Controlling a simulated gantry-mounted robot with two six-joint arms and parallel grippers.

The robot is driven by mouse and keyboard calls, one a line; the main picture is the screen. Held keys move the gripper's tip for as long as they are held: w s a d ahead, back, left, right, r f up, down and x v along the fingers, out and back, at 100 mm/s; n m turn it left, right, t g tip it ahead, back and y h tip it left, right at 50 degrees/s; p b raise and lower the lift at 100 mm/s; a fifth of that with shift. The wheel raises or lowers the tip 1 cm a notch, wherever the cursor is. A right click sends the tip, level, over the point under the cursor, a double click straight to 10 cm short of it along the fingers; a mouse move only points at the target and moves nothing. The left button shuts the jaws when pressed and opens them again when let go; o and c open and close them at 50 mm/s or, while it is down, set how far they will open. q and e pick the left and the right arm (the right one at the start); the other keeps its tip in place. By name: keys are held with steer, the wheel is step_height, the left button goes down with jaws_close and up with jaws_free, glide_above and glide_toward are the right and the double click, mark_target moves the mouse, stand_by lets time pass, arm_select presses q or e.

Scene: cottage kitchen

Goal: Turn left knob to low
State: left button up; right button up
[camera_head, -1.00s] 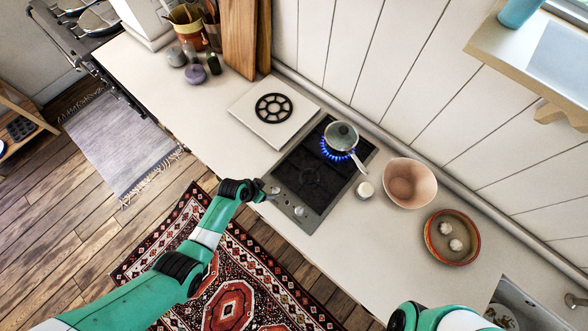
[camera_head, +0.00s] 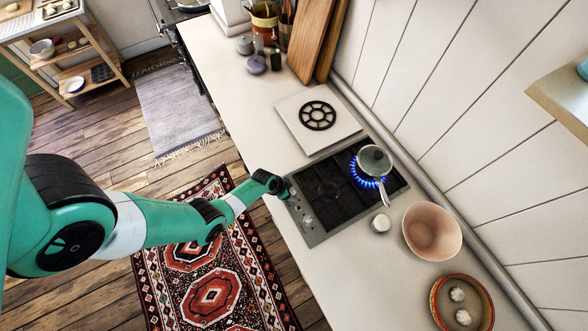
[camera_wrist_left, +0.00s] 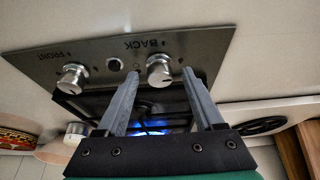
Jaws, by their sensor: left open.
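The stove (camera_head: 316,238) is a dark cooktop with a steel knob panel on its near side. The left knob (camera_wrist_left: 160,69), marked BACK, stands between my left gripper's fingertips in the wrist view. My left gripper (camera_head: 287,188) is open, with one finger (camera_wrist_left: 161,76) on each side of this knob; contact cannot be told. In the head view the gripper covers most of this knob. The other knob (camera_head: 307,221), marked FRONT, is clear of the fingers and shows in the wrist view (camera_wrist_left: 73,77). My right gripper is out of view.
A small white jar (camera_head: 380,225), a pinkish bowl (camera_head: 432,231) and a white board (camera_head: 300,100) with a black trivet (camera_head: 317,115) stand around the stove.

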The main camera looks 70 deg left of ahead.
arm_select(q)
jaws_close()
stand_by(0.3)
steer(key=shift+d+n, duration=0.1)
steer(key=shift+n, duration=0.2)
steer(key=n, duration=0.1)
steer(key=n+y, duration=0.1)
steer(key=n, duration=0.1)
steer(key=shift+w+d+y, duration=0.1)
steer(key=shift+d+y, duration=0.1)
steer(key=shift+y, duration=0.1)
steer(key=n+g, duration=0.1)
steer(key=n, duration=0.1)
steer(key=n+y+b, duration=0.1)
steer(key=n, duration=0.2)
steer(key=shift+w+d+n+g+y, duration=0.2)
steer(key=shift+n+g+y, duration=0.1)
steer(key=shift+g, duration=0.1)
steer(key=n+g, duration=0.1)
steer(key=n, duration=0.1)
steer(key=shift+w+r+n, duration=0.1)
steer(key=shift+n, duration=0.3)
steer(key=shift+w+n+g+y, duration=0.15)
steer(key=shift+n+g+y, duration=0.35)
steer(key=shift+n, duration=1.1)
